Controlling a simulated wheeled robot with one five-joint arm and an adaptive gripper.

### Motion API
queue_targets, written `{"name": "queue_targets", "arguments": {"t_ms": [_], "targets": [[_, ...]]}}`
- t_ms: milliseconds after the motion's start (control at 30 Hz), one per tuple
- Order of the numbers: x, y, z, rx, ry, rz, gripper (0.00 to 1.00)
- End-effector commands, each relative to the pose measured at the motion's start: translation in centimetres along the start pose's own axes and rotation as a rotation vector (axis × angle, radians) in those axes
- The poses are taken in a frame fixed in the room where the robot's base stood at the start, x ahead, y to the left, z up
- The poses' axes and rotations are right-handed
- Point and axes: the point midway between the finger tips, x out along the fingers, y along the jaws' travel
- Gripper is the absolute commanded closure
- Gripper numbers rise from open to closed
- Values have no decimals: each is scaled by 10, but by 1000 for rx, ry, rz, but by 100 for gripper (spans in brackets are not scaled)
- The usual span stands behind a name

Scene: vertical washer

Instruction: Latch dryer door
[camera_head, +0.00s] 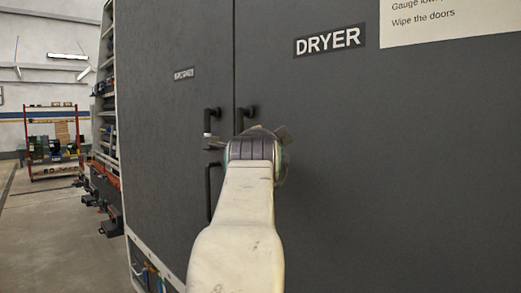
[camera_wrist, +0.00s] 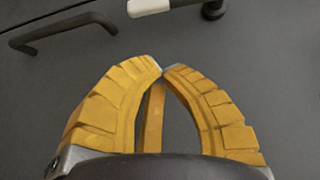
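The dryer door (camera_head: 400,170) is a large dark grey panel with a DRYER label (camera_head: 330,40). It looks flush with the panel on its left along a vertical seam. A dark handle (camera_head: 244,114) stands near the door's left edge, its lower part hidden by my arm. In the wrist view, my gripper (camera_wrist: 162,71) has yellow ribbed fingers with tips together and nothing visible between them. It is apart from a white-ended dark handle (camera_wrist: 150,7) at the top edge and a dark bar handle (camera_wrist: 62,32) at upper left. In the head view my wrist hides the fingertips.
The left panel (camera_head: 170,130) carries a white-ended handle (camera_head: 208,120) and a lower bar handle (camera_head: 209,192), close to my arm. A red shelf rack (camera_head: 51,140) stands far left. Open floor (camera_head: 50,230) lies at left.

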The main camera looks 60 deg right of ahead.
Motion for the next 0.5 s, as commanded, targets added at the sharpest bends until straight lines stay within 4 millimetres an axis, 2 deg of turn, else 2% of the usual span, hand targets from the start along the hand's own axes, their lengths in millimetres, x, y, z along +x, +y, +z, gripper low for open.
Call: {"name": "queue_targets", "arguments": {"t_ms": [33, 200, 500], "targets": [[-9, 0, 0, 0, 0, -2, 100], [-30, 2, 0, 0, 0, -1, 100], [-47, 4, 0, 0, -1, 2, 100]]}}
